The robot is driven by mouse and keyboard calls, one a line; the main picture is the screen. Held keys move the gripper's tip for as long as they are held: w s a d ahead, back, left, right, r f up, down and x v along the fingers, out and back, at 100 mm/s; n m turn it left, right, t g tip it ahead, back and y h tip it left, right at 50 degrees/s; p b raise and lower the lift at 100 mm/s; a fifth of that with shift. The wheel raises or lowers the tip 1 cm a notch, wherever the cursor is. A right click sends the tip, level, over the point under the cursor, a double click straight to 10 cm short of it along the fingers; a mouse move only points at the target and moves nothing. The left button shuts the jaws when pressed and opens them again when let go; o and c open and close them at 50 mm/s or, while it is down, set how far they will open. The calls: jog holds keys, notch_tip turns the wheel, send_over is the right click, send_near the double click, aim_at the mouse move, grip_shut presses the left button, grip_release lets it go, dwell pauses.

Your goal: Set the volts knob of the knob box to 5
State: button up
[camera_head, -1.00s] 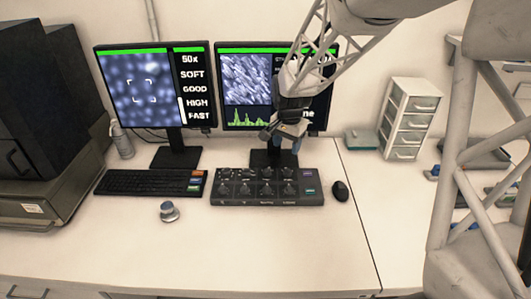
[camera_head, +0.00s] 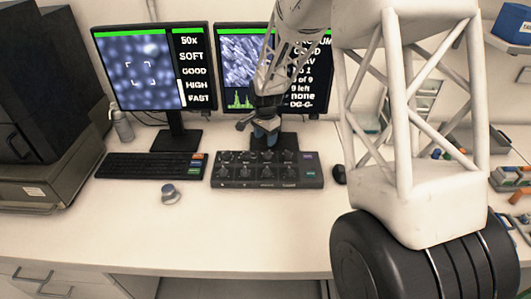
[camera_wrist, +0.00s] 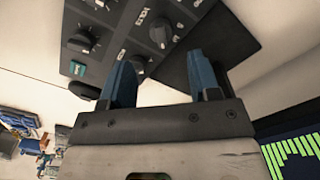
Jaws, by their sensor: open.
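The knob box (camera_head: 268,185) is a dark slab with several black knobs in rows, lying on the desk in front of the right monitor. In the wrist view part of the box (camera_wrist: 112,42) fills the upper middle, with black knobs and small white lettering. The lettering is too blurred to tell which knob is volts or what it is set to. My gripper (camera_head: 266,134) is above the back edge of the box. In the wrist view its two blue fingers (camera_wrist: 164,80) are apart and empty, with one knob (camera_wrist: 137,65) showing just beyond the left finger.
A keyboard (camera_head: 150,166) lies left of the box and a mouse (camera_head: 340,174) right of it. A small round knob-like object (camera_head: 170,194) stands in front. The right monitor (camera_head: 241,70) is close behind my gripper. The front of the desk is clear.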

aim_at(265, 153)
jog(key=shift+f, duration=0.15)
jog(key=shift+f, duration=3.75)
jog(key=c, duration=0.9)
jog(key=shift+o, duration=0.2)
